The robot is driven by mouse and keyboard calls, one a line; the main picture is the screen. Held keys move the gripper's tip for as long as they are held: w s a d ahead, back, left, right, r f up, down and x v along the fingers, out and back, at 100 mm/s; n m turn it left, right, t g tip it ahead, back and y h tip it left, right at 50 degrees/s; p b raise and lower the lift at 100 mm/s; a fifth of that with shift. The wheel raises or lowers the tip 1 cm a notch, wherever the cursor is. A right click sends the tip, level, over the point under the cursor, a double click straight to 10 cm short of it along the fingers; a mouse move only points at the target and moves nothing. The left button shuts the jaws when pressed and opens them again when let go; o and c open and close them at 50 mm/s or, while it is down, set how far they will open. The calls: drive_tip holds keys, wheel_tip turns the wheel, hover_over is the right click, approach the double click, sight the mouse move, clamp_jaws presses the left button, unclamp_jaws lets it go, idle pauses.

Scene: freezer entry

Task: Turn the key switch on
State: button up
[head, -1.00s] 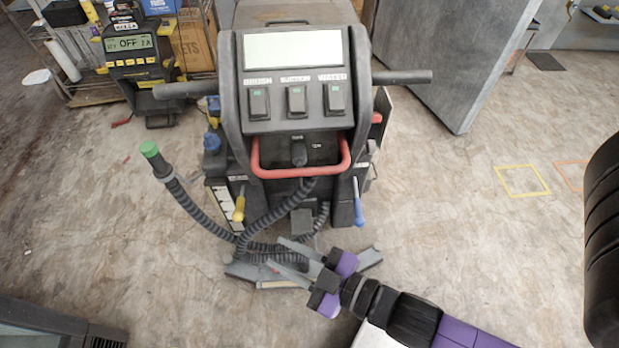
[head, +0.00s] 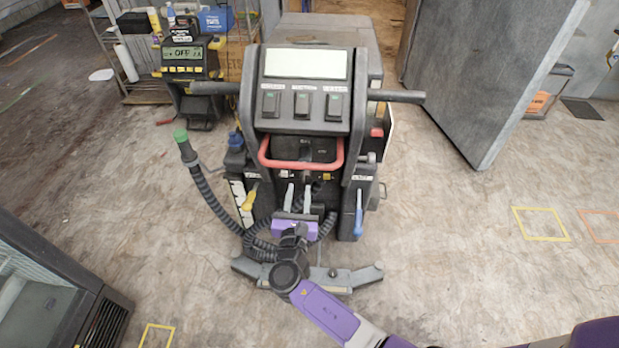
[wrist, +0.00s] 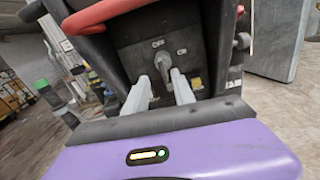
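The key switch is a small grey knob on a dark panel of the floor machine. In the wrist view the knob (wrist: 162,62) sits just below the OFF label, with the ON label to its right; it seems to point up toward OFF. The head view shows it small and dark under the red handle (head: 305,152). My gripper (head: 298,188) is open and empty in front of the panel. In the wrist view its two pale fingers (wrist: 160,85) are apart, with the tips a little below the knob. I cannot tell any contact.
The red handle (head: 262,153) bars the space above the panel. A green-capped hose (head: 181,136) stands at the left. Yellow (head: 250,196) and blue (head: 359,215) levers flank the panel.

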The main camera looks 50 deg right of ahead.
sight(302, 176)
drive_tip(key=shift+d+r+n, duration=0.25)
drive_tip(key=shift+d+n, duration=0.05)
drive_tip(key=shift+d, duration=0.05)
drive_tip(key=x, duration=0.7)
drive_tip(key=shift+w+d, duration=0.15)
drive_tip(key=shift+d, duration=0.05)
drive_tip(key=shift+c, duration=0.4)
clamp_jaws()
